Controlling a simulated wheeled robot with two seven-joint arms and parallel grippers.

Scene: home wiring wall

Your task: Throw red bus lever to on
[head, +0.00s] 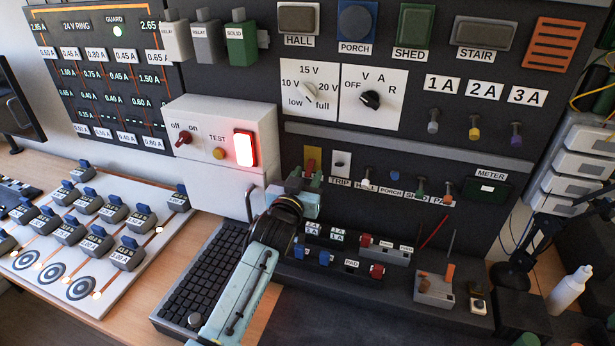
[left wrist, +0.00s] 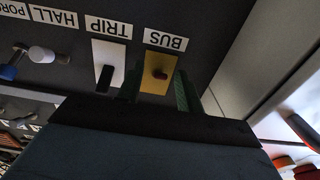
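The red bus lever (left wrist: 160,74) shows in the left wrist view as a small dark red knob on a yellow plate (left wrist: 153,86), beside an upside-down BUS label (left wrist: 166,40). In the head view the yellow plate (head: 313,153) stands above my left gripper (head: 305,180), which hides its lower part. My left gripper's green fingertips (left wrist: 158,94) lie apart, one at each side of the yellow plate, with the lever between them. I cannot tell whether either finger touches the lever. My right gripper is not in view.
The TRIP switch (left wrist: 107,72), a white plate with a black lever, sits close beside the bus plate. Small levers (head: 395,174) follow to its right. A grey ledge (head: 400,151) runs above them. A white box (head: 218,125) with a lit red button juts out to the left.

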